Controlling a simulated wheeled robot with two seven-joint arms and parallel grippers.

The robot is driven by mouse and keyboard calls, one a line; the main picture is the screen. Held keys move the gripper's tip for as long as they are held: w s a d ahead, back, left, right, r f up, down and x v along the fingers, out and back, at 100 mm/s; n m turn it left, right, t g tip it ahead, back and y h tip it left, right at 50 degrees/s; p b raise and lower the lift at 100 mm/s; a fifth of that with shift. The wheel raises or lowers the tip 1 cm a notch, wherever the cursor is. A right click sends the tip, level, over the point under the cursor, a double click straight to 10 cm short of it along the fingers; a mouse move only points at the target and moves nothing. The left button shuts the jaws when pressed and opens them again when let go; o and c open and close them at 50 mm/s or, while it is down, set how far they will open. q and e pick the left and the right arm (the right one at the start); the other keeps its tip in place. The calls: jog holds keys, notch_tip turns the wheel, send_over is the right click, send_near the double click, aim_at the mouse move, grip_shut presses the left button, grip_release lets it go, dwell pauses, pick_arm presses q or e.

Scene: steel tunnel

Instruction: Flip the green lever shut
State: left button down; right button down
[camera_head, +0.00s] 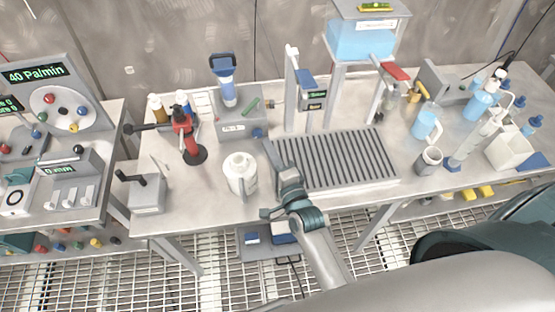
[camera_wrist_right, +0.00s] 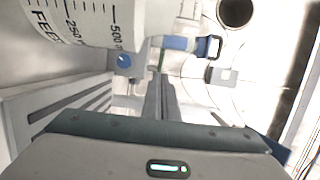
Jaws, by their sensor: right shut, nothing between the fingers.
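The green lever (camera_head: 250,106) stands tilted on top of a grey box (camera_head: 229,128) at the back of the bench in the head view. In the right wrist view a small green piece (camera_wrist_right: 162,58), likely the lever, shows just beyond the fingertips. My right gripper (camera_head: 273,148) is shut and empty, its fingers pointing toward the back, in front of the box and to the right of the white jug. The fingers also show in the right wrist view (camera_wrist_right: 160,82). They look apart from the lever. My left gripper is not in view.
The white jug (camera_head: 241,176) stands close left of my right gripper. A ribbed grey tray (camera_head: 335,160) lies to its right. A blue-topped device (camera_head: 225,80) rises beside the lever, and a red clamp stand (camera_head: 187,137) stands to the left.

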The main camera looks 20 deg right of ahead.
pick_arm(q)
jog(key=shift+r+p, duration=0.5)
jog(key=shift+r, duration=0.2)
pick_arm(e)
jog(key=s, duration=0.6)
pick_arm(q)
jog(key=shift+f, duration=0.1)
pick_arm(e)
jog(key=shift+w+d, duration=0.1)
